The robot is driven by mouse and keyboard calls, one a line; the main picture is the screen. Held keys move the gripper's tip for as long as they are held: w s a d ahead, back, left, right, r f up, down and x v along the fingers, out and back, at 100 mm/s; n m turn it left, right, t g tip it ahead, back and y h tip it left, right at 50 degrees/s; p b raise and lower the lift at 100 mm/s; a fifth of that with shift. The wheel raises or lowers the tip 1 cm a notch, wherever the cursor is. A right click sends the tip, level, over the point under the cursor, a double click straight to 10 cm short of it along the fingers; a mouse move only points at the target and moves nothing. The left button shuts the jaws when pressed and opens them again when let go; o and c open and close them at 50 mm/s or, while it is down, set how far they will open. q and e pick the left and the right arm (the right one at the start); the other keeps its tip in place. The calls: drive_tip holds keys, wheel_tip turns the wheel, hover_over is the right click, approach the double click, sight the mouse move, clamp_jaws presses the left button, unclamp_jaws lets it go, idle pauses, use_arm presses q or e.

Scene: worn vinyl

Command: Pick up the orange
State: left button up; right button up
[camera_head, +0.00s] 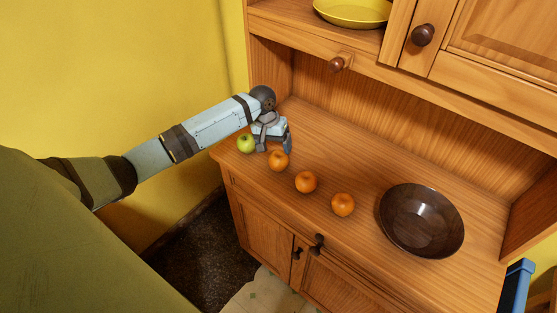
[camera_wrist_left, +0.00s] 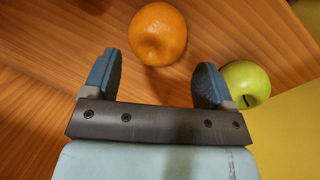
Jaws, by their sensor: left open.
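Three oranges lie in a slanting row on the wooden counter. The left orange (camera_head: 278,160) is closest to my left gripper, the middle orange (camera_head: 306,182) is in the centre of the row, and the right orange (camera_head: 343,204) is nearest the bowl. My left gripper (camera_head: 274,149) is low over the counter, behind the left orange. In the left wrist view one orange (camera_wrist_left: 157,34) sits just beyond and between the fingertips of the left gripper (camera_wrist_left: 157,80). The jaws are open and empty. My right gripper is not in view.
A green apple (camera_head: 246,144) is left of the oranges; it also shows beside the right-hand finger in the left wrist view (camera_wrist_left: 246,83). A dark bowl (camera_head: 421,221) stands on the right of the counter (camera_head: 350,160). A yellow plate (camera_head: 352,12) is on the shelf above.

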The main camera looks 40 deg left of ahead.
sight(277, 153)
use_arm(q)
drive_tip(key=shift+p+x, duration=0.45)
drive_tip(key=shift+x, duration=2.35)
drive_tip(key=shift+s+d+r, duration=0.1)
drive_tip(key=shift+s+d, duration=0.05)
drive_tip(key=shift+s, duration=0.05)
drive_tip(key=c, duration=0.7)
